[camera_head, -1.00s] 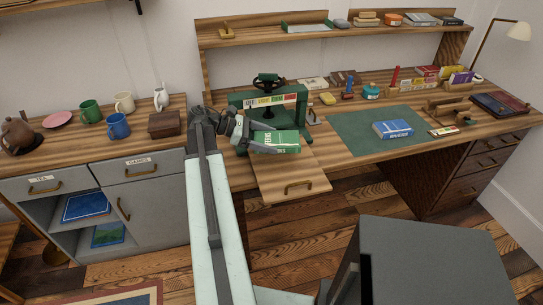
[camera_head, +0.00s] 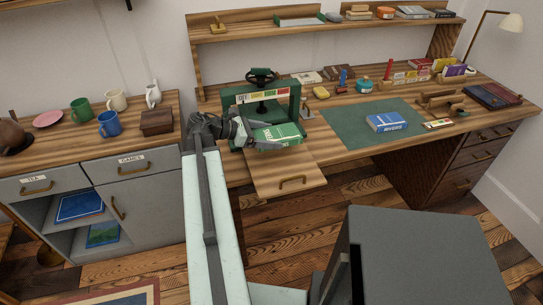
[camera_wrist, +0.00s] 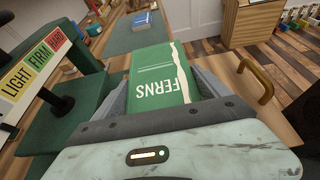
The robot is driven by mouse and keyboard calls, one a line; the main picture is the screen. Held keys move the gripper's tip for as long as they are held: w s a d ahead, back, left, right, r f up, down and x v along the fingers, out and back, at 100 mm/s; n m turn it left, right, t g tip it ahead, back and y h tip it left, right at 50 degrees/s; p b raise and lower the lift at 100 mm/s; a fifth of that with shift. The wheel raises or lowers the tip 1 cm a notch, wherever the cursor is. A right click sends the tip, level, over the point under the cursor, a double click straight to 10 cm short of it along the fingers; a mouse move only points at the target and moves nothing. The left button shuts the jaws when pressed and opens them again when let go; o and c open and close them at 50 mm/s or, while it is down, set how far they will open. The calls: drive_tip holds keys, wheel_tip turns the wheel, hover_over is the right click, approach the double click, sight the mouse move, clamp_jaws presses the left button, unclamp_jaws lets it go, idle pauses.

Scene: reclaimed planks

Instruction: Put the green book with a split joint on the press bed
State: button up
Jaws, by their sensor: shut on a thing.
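The green book, lettered FERNS (camera_wrist: 165,75), has a pale ragged strip along one edge, likely the split joint; it also shows in the head view (camera_head: 279,132). My gripper (camera_wrist: 170,95) is shut on it, one finger on each side; it also shows in the head view (camera_head: 272,143). The book is held in front of the green press (camera_head: 262,104), above or near the pull-out board. The press (camera_wrist: 40,60) stands left of the book in the wrist view. A flat green plate (camera_wrist: 82,112) shows under its screw. I cannot tell whether this is the bed.
The wooden pull-out board (camera_head: 280,178) with a brass handle juts out below the press. A blue book (camera_head: 387,122) lies on the green mat (camera_head: 345,130) to the right. A small yellow item (camera_head: 321,92) is beside the press. The grey cabinet (camera_head: 150,195) stands left.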

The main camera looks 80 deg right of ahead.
sight(269, 154)
wheel_tip(269, 154, down, 6)
drive_tip(key=b, duration=0.4)
drive_tip(key=shift+r, duration=0.2)
drive_tip(key=shift+f, duration=0.2)
drive_tip(key=o, duration=1.4)
drive_tip(key=shift+o, duration=0.2)
drive_tip(key=shift+r, duration=0.15)
drive_tip(key=shift+w+a+r, duration=0.1)
drive_tip(key=shift+w+r, duration=0.1)
drive_tip(key=shift+r, duration=0.05)
drive_tip(key=p+v, duration=0.4)
drive_tip(key=v, duration=0.7)
drive_tip(key=shift+w+p, duration=0.2)
drive_tip(key=shift+p, duration=0.1)
